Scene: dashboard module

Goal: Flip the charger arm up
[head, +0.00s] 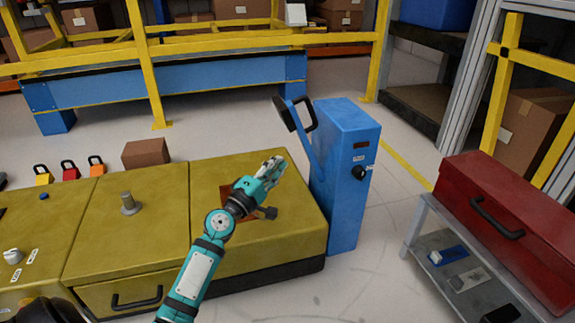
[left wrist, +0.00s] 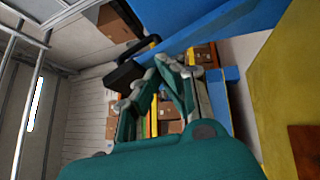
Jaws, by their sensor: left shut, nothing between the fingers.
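The charger arm (head: 312,143) is a blue lever on the left side of the blue charger box (head: 343,195). It slants up and left from the box, with a black handle (head: 300,116) at its upper end. My teal left gripper (head: 273,166) is shut and empty, below and left of the handle, above the yellow-green bench (head: 290,215). In the left wrist view the shut fingers (left wrist: 165,75) overlap the view of the black handle (left wrist: 125,74). I cannot tell whether they touch it. My right gripper is not in view.
A black knob (head: 361,172) is on the box front. A metal post (head: 128,204) stands on the bench. Several padlocks and a brown box (head: 146,153) are behind it. A red toolbox (head: 510,215) sits on a cart at right. Floor is clear between box and cart.

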